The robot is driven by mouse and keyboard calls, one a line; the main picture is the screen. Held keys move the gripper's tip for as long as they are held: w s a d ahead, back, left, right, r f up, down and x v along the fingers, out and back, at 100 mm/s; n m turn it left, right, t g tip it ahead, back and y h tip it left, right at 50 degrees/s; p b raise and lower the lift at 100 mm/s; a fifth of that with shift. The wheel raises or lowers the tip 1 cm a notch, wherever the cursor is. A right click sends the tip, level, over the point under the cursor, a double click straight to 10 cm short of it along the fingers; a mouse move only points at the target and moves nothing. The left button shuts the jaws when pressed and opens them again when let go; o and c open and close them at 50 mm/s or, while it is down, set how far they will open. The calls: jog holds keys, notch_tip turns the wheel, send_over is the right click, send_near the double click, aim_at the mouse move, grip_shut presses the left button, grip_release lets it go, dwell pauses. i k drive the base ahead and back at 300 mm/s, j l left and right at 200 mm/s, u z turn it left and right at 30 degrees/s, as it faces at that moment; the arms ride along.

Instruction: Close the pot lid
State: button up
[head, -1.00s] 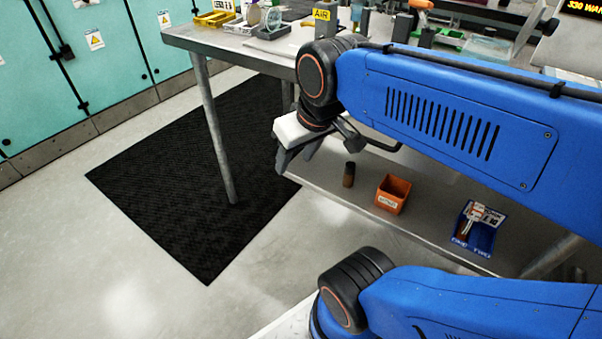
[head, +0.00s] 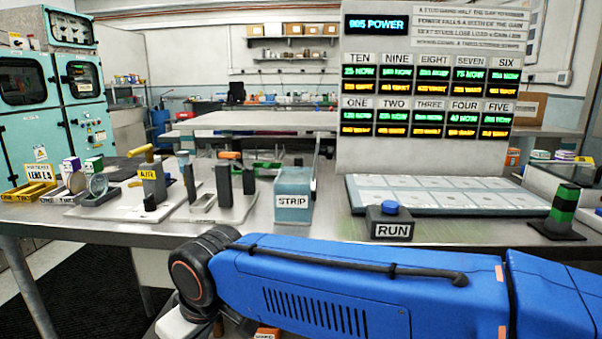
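A blue-grey box labelled STRIP (head: 292,203) stands on the bench in the head view. A thin upright panel (head: 316,165) rises at its right side; it may be a raised lid, but I cannot tell for sure. No other thing is clearly a pot with a lid. My gripper (head: 180,322) shows only as a pale piece at the bottom left, below and in front of the bench top. Its fingers are hidden or cut off by the frame edge.
A RUN box with a blue button (head: 390,222) stands right of the STRIP box. Behind it lies a pale panelled tray (head: 450,200). Left are a yellow AIR fixture (head: 150,182) and grey posts (head: 222,185). A black-and-green block (head: 563,208) stands far right.

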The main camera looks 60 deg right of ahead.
aim_at(329, 153)
jog(key=k+z, duration=0.6)
jog(key=z, duration=0.15)
jog(key=k+l+z, duration=0.2)
jog(key=z, duration=0.2)
jog(key=k, duration=0.05)
